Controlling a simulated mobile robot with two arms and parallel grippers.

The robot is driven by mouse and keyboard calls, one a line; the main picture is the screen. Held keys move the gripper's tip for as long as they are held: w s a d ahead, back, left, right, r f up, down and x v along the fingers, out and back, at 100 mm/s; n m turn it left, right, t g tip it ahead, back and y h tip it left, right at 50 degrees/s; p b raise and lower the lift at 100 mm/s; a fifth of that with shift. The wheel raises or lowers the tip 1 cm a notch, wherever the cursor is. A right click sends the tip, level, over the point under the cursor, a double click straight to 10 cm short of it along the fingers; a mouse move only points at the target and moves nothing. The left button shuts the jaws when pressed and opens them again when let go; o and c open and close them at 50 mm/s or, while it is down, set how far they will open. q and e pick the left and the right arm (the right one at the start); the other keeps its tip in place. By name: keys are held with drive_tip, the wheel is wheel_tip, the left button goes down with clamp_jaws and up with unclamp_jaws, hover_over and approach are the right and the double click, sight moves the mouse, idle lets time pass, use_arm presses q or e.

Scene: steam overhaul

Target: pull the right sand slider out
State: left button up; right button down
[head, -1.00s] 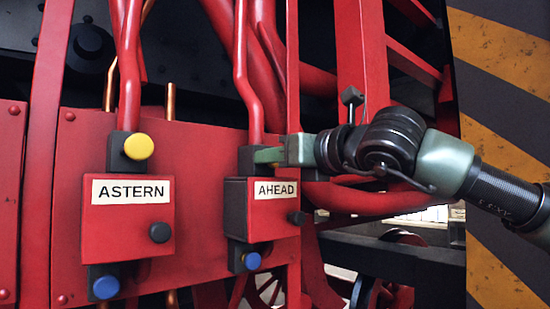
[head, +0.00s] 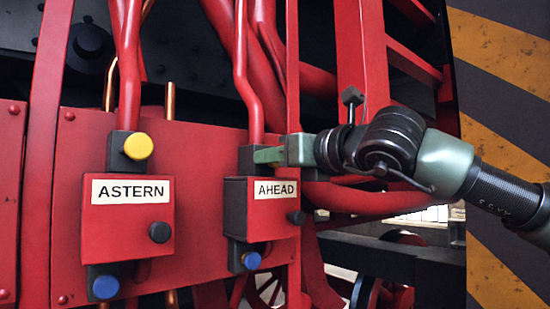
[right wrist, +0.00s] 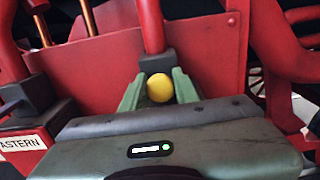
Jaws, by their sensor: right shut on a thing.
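The right sander unit is a red box (head: 262,209) labelled AHEAD, with dark blocks above and below. My right gripper (head: 265,155) comes in from the right at the upper dark block. Its green fingers are shut on the yellow knob there, which they hide in the head view. In the right wrist view the yellow knob (right wrist: 160,88) sits between the two green fingers, in front of the dark block under a red pipe. How far the slider stands out cannot be told. My left gripper is in neither view.
A similar red box labelled ASTERN (head: 126,218) stands to the left, with its own yellow knob (head: 138,146) above and blue knob (head: 105,287) below. A blue knob (head: 251,260) is under the AHEAD box. Red pipes (head: 245,80) run above, and a striped wall (head: 500,60) stands at the right.

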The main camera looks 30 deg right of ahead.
drive_tip(key=shift+r, duration=0.1)
drive_tip(key=shift+s+b, duration=0.25)
drive_tip(key=shift+b, duration=0.05)
drive_tip(key=s+b, duration=0.1)
drive_tip(key=s, duration=0.2)
drive_tip(key=shift+d+b, duration=0.1)
drive_tip(key=shift+b, duration=0.25)
drive_tip(key=c, duration=1.1)
unclamp_jaws()
drive_tip(key=shift+s, duration=0.35)
